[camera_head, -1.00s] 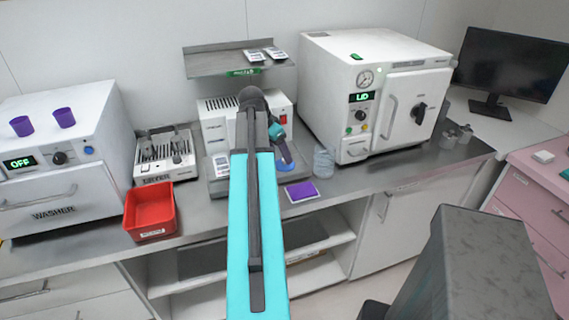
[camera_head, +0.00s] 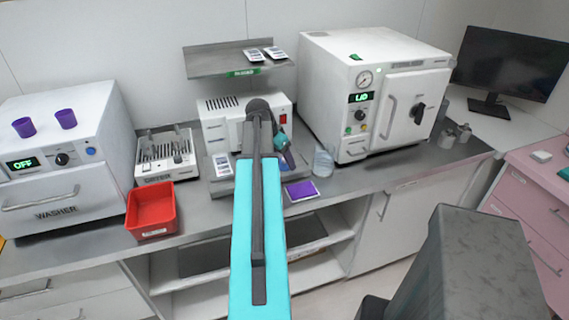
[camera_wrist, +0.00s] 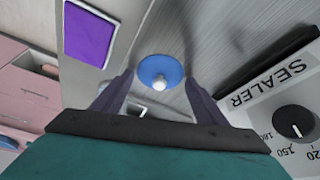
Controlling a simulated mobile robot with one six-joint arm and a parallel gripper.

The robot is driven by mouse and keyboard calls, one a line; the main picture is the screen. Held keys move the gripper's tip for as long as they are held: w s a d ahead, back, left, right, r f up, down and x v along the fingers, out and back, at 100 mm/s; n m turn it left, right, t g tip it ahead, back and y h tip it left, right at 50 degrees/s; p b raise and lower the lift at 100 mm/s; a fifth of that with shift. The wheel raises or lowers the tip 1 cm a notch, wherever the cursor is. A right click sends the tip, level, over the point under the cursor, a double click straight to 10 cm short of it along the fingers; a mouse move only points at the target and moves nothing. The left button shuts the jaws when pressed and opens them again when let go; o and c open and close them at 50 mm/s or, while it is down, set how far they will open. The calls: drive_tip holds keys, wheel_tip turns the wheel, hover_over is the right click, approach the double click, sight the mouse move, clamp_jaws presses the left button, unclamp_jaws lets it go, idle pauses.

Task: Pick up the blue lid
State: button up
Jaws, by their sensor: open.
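My gripper (camera_wrist: 160,77) is open and empty, with one dark finger on each side of the lid in the picture. I cannot tell the remaining height or whether the fingers touch anything.
The sealer (camera_head: 218,127) stands close beside my gripper. A purple pad (camera_head: 301,190) and a clear cup (camera_head: 323,162) are near it on the counter. A red bin (camera_head: 151,211) is to the left, and a white autoclave (camera_head: 330,90) is at the right.

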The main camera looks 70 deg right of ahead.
sight(282, 164)
drive_tip(key=shift+c, duration=0.3)
drive_tip(key=shift+a, duration=0.1)
drive_tip(key=c, duration=1.5)
clamp_jaws()
drive_tip(key=shift+f, duration=0.1)
drive_tip(key=shift+a+f, duration=0.1)
drive_tip(key=shift+a, duration=0.05)
drive_tip(key=shift+d+r+b, duration=0.2)
drive_tip(key=shift+r+b, duration=0.1)
drive_tip(key=shift+r, duration=0.3)
wheel_tip(282, 164, up, 9)
drive_tip(key=b, duration=0.2)
drive_tip(key=shift+r, duration=0.1)
